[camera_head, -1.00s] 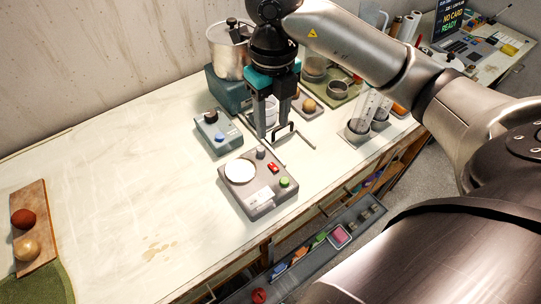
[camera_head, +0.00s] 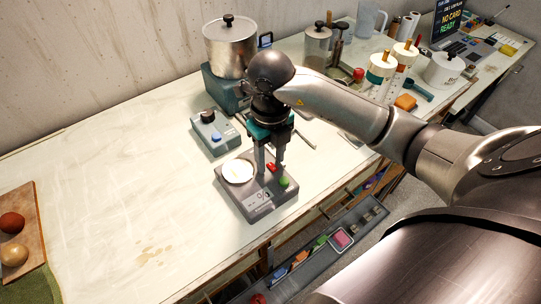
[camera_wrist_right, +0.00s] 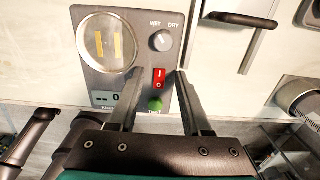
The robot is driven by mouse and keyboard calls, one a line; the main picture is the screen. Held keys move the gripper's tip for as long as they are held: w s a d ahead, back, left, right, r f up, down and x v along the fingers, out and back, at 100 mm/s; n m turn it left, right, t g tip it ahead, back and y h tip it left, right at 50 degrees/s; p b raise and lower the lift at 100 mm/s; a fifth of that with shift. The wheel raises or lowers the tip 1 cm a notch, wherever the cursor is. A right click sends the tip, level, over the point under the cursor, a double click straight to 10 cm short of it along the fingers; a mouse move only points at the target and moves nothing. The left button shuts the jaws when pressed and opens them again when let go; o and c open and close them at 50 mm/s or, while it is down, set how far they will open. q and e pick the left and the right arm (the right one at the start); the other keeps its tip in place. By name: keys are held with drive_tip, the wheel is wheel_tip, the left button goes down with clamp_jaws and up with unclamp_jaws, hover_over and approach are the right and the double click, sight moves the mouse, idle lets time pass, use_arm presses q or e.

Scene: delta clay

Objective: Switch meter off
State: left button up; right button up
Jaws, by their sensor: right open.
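The meter (camera_head: 262,208) is a grey box on the table near its front edge. In the right wrist view the meter (camera_wrist_right: 90,78) has a round, pale-faced dish, a WET/DRY knob (camera_wrist_right: 161,41), a red rocker switch (camera_wrist_right: 159,79) marked I and O, a green button (camera_wrist_right: 155,104) and a small display. I cannot tell which side of the rocker is pressed. My right gripper (camera_head: 270,166) is open and points down over the meter's right part. In the wrist view its fingers (camera_wrist_right: 160,74) lie either side of the red switch, holding nothing. My left gripper is not in view.
A blue-grey box with a dark knob (camera_head: 214,132) stands behind the meter, with a metal pot (camera_head: 230,50) beyond. An open drawer (camera_head: 315,255) with coloured items juts out below the front edge. The table left of the meter is mostly clear.

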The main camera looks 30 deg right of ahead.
clamp_jaws()
idle(0.4)
drive_tip(key=shift+s+d+f+t+b, duration=0.1)
drive_tip(key=shift+s+t+b, duration=0.05)
drive_tip(key=shift+t+b, duration=0.55)
drive_tip(key=t+b, duration=0.1)
drive_tip(key=b, duration=0.1)
drive_tip(key=t+b, duration=0.1)
drive_tip(key=b, duration=0.1)
drive_tip(key=shift+s, duration=0.25)
drive_tip(key=shift+r+t+b, duration=0.2)
drive_tip(key=shift+t+b, duration=0.2)
drive_tip(key=shift+b, duration=0.15)
unclamp_jaws()
drive_tip(key=shift+s, duration=0.1)
